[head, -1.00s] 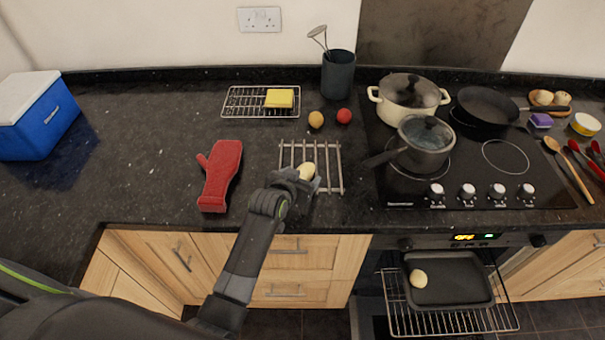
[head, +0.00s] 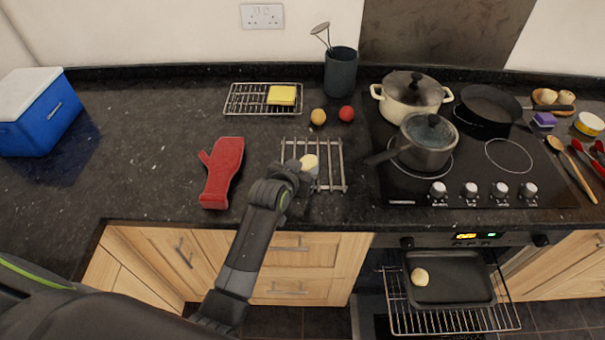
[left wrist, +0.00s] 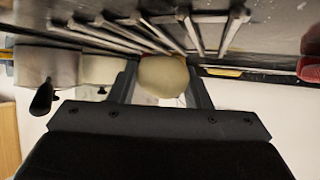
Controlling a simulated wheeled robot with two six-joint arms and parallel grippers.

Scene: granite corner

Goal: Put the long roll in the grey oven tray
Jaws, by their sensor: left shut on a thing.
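The pale long roll (head: 309,161) is at the metal bar rack on the counter, seen partly end-on. My left gripper (head: 307,171) is shut on it, and the gripper hides part of it. In the left wrist view the roll (left wrist: 163,77) sits between the two fingers, with the rack bars beyond it. I cannot tell how far it is above the bars. The grey oven tray (head: 452,293) rests on the pulled-out oven rack at the lower right. A smaller pale roll (head: 419,276) lies in its left part. My right gripper is not in view.
The bar rack (head: 338,177) is under the gripper. A red oven mitt (head: 221,174) lies to its left. A grey lidded saucepan (head: 424,145) stands on the hob to the right, its handle (head: 382,157) pointing toward the rack. The oven shelf (head: 404,322) sticks out below the counter.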

